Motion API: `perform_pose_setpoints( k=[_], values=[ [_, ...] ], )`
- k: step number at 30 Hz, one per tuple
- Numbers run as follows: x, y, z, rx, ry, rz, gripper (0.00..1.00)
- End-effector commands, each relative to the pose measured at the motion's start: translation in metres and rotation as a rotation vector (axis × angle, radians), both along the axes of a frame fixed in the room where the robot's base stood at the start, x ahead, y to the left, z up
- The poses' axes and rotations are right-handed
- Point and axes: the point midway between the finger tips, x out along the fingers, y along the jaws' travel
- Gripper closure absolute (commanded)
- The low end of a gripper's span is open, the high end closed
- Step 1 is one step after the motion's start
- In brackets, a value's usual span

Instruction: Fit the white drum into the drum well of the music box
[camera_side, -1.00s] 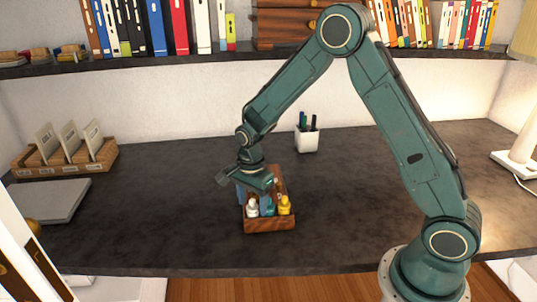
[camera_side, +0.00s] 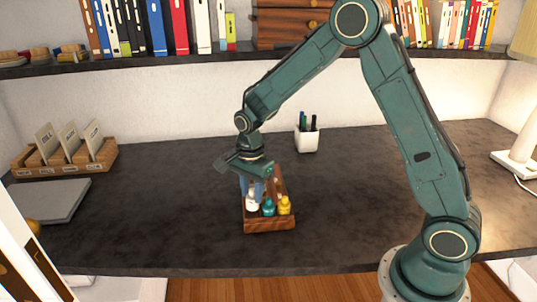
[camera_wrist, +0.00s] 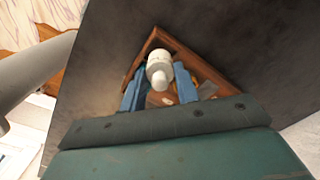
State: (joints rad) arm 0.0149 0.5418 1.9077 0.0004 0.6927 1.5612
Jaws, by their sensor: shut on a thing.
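The white drum (camera_side: 252,203) is a small rounded piece with a narrower knob-like end. My gripper (camera_side: 249,194) is shut on it, with its blue fingers on either side. In the wrist view the white drum (camera_wrist: 160,72) sits between the fingertips of my gripper (camera_wrist: 158,80). A small open wooden box (camera_side: 270,225) lies directly below and around it; I take this to be the music box. The side view does not show clearly whether the drum is clear of the box floor. The drum well is not visible, and my gripper hides the box's back left part.
A teal piece (camera_side: 268,207) and a yellow piece (camera_side: 285,205) stand in the box, right of the white drum. A pen cup (camera_side: 307,139) stands behind. A wooden card rack (camera_side: 65,158) and a grey slab (camera_side: 48,200) are at left. The desk right of the box is bare.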

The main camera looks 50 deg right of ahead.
Motion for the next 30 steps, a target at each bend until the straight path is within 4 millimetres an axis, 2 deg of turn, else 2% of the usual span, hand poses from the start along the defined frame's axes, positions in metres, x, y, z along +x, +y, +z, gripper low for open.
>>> perform_pose_setpoints(
  k=[12, 18, 24, 30],
  values=[
    [0.001, 0.0, 0.09, 0.0, -0.007, 0.0, 0.93],
    [0.001, 0.0, 0.128, 0.0, -0.005, 0.0, 0.93],
    [0.001, 0.0, 0.153, 0.0, -0.003, 0.0, 0.93],
    [0.0, 0.0, 0.163, 0.0, -0.001, 0.0, 0.93]
  ],
)
